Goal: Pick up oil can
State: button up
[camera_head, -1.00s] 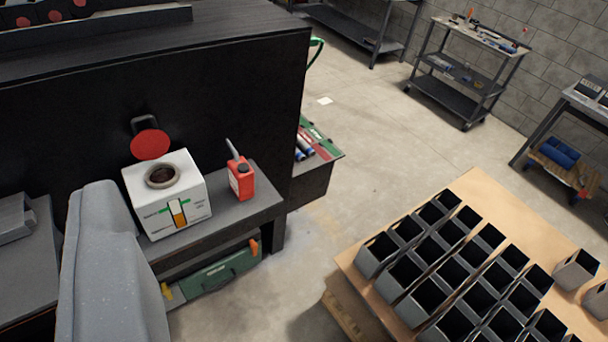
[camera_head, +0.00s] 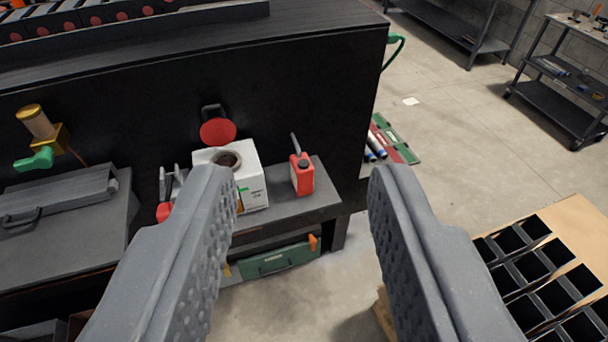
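The oil can (camera_head: 302,175) is small and red, with a dark cap and a grey spout pointing up. It stands upright on the grey shelf (camera_head: 284,209) against the black machine. My gripper (camera_head: 294,185) is open and empty, with both grey fingers in the foreground. In the picture the can lies between the fingers, nearer the left one, and farther off than the fingertips. Nothing covers the can.
A white box (camera_head: 254,187) with a round opening stands just left of the can, partly behind my left finger. A green case (camera_head: 280,260) lies below the shelf. A pallet with square containers (camera_head: 553,261) is at lower right. Open floor (camera_head: 440,140) lies right of the machine.

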aim_at(302, 170)
jog(key=z, duration=0.05)
jog(key=i, duration=1)
jog(key=u, duration=0.1)
